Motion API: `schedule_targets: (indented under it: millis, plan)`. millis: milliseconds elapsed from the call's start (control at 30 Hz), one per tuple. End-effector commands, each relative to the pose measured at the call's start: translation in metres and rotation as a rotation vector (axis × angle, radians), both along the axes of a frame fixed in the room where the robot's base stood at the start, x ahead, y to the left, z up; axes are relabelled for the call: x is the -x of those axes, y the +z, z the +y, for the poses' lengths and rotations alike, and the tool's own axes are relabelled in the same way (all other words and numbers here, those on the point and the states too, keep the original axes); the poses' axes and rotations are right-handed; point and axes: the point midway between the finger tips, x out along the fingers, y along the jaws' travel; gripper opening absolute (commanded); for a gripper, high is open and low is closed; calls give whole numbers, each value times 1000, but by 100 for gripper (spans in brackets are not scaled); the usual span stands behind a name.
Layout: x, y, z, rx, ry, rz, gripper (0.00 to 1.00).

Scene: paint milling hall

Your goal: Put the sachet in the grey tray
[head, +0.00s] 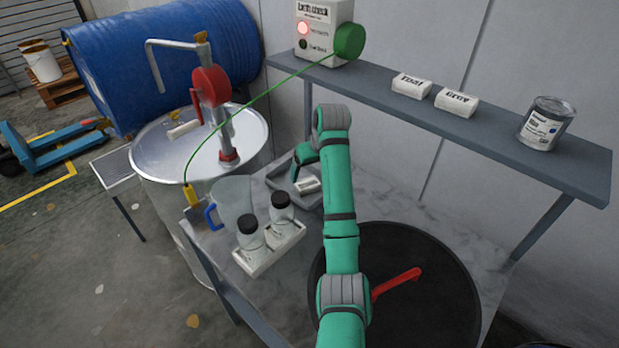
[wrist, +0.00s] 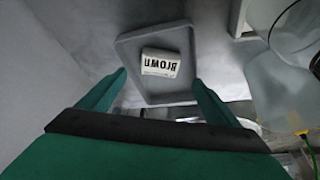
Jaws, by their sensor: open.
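A white sachet with dark lettering that seems to read BROWN (wrist: 160,64) lies flat inside the grey tray (wrist: 181,97). In the head view the sachet (head: 307,185) and the tray (head: 277,178) show on the bench, partly hidden by my arm. My gripper (wrist: 160,80) is open, with its two fingers spread either side of the sachet in the wrist view and nothing between them. It is above the tray and looks clear of the sachet; the exact height is hard to tell.
A white rack (head: 262,258) with two black-capped bottles and a clear jug (head: 231,200) stand left of the tray. A dark round vessel (head: 430,300) with a red handle fills the bench front. A shelf (head: 470,125) holds two white packets and a can. A green cable crosses above.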

Motion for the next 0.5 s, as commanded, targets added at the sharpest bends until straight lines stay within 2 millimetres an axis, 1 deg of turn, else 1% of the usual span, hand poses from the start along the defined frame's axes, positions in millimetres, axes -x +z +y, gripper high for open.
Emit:
schedule_targets:
  millis: [33, 200, 333, 500]
  plan:
    - [3, 10, -2, -1, 0, -4, 85]
    - [11, 32, -6, -1, 0, -2, 85]
    - [15, 41, -7, 0, 1, -1, 85]
    - [17, 44, -8, 0, 0, 0, 85]
